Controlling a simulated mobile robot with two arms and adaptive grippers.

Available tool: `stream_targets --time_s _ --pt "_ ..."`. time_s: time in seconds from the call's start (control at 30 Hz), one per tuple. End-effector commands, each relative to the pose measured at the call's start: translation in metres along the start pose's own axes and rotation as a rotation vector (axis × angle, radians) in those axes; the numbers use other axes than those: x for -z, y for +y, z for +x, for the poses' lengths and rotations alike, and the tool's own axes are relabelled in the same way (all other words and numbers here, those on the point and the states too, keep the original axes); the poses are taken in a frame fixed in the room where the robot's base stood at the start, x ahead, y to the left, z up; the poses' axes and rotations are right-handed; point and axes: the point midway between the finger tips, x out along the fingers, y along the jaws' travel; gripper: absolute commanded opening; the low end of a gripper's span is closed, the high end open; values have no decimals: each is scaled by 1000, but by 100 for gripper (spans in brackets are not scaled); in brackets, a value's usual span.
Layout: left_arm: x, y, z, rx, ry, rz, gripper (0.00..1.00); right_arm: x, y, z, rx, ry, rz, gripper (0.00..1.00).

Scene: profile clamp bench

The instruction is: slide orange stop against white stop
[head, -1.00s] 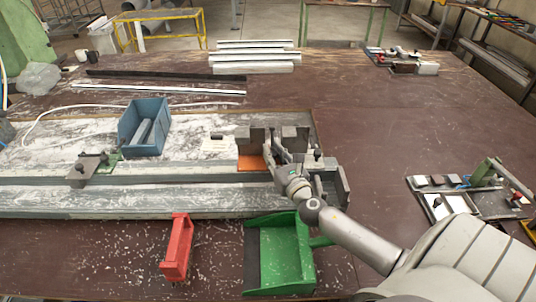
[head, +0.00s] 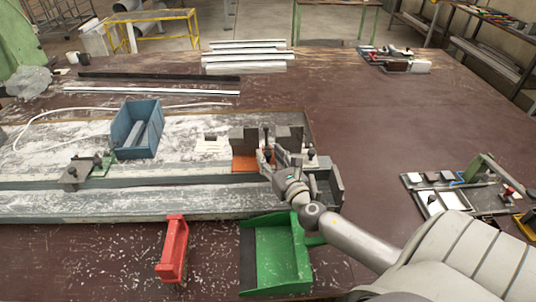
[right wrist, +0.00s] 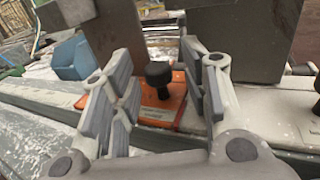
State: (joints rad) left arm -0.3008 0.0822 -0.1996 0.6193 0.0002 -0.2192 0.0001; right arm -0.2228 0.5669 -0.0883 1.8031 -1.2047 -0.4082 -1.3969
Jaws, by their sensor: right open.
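The orange stop (head: 244,163) is an orange plate with a grey upright block, on the bench near its right end. In the right wrist view its plate (right wrist: 165,110) carries a label and a black knob. The white stop (right wrist: 275,115) has a pale plate, a black knob and a grey block, and stands to the right of the orange stop. My right gripper (head: 270,157) is open; in the right wrist view its fingers (right wrist: 165,92) are on either side of the orange stop's knob, with space around it. The right finger hides where the two plates meet. My left gripper is out of view.
A blue bin (head: 138,130) stands on the bench to the left, near a green-plated clamp (head: 100,165). A red holder (head: 172,250) and a green dustpan (head: 278,255) lie in front. The table to the right is mostly clear up to a tool tray (head: 445,195).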

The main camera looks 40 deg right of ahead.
Motion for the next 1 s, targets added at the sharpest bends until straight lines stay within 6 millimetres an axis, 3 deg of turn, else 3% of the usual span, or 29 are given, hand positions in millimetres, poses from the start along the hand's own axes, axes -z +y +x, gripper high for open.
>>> stream_targets --time_s 0.2,0.4,1.0 --pt "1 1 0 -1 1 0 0 1 2 -33 -3 4 2 42" --pt "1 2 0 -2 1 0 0 1 2 -54 -4 2 2 42" --pt "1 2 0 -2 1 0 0 0 2 -62 -4 1 1 42"
